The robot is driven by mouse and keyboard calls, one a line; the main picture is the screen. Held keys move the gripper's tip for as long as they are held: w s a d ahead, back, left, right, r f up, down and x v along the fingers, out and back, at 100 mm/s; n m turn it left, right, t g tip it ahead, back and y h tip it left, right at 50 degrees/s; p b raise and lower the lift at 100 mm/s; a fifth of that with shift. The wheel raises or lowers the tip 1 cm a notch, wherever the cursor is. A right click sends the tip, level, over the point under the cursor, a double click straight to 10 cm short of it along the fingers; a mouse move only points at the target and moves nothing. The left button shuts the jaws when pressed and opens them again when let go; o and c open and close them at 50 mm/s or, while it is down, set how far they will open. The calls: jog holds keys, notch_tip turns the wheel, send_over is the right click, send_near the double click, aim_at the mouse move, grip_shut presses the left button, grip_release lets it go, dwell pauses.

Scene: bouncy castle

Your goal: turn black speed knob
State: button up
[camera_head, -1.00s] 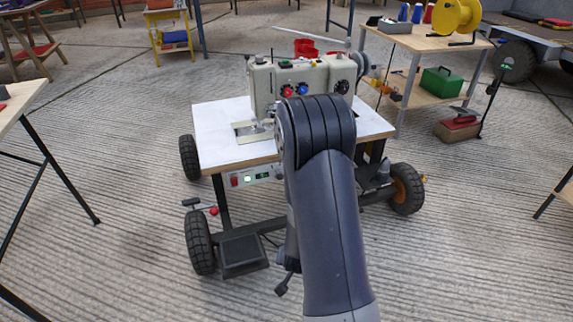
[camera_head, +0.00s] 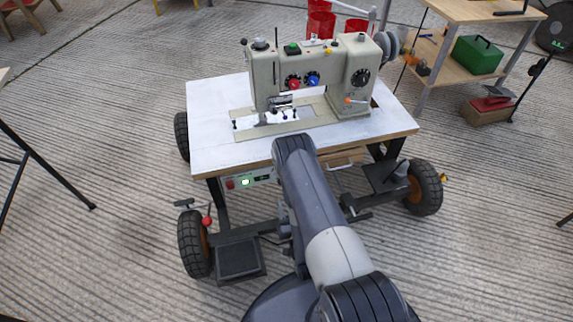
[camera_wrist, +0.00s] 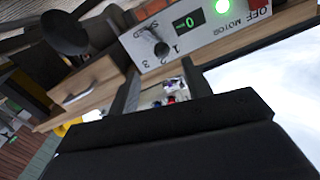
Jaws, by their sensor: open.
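The black speed knob (camera_wrist: 160,48) sits on a pale control panel (camera_wrist: 187,30) in the wrist view, beside the word SPEED and the numbers 1, 2, 3. A small green display (camera_wrist: 188,22) there reads 0. My gripper (camera_wrist: 163,84) is open and empty, its two dark fingers reaching toward the panel. The knob lies beyond the fingertips, roughly in line with the gap, with no contact visible. In the head view the panel (camera_head: 250,179) shows under the table's front edge; my arm hides my gripper and the knob's end of the panel.
A sewing machine (camera_head: 312,80) stands on the white wheeled table (camera_head: 215,110). A wooden drawer (camera_head: 342,157) is beside my arm under the tabletop. A pedal (camera_head: 240,259) and wheels (camera_head: 424,188) are below.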

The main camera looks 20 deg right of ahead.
jog(key=w+b, duration=0.3)
jog(key=w, duration=0.7)
jog(key=shift+w+r+b, duration=0.1)
jog(key=shift+w+b, duration=0.3)
jog(key=shift+c, duration=0.4)
jog(key=c, duration=0.9)
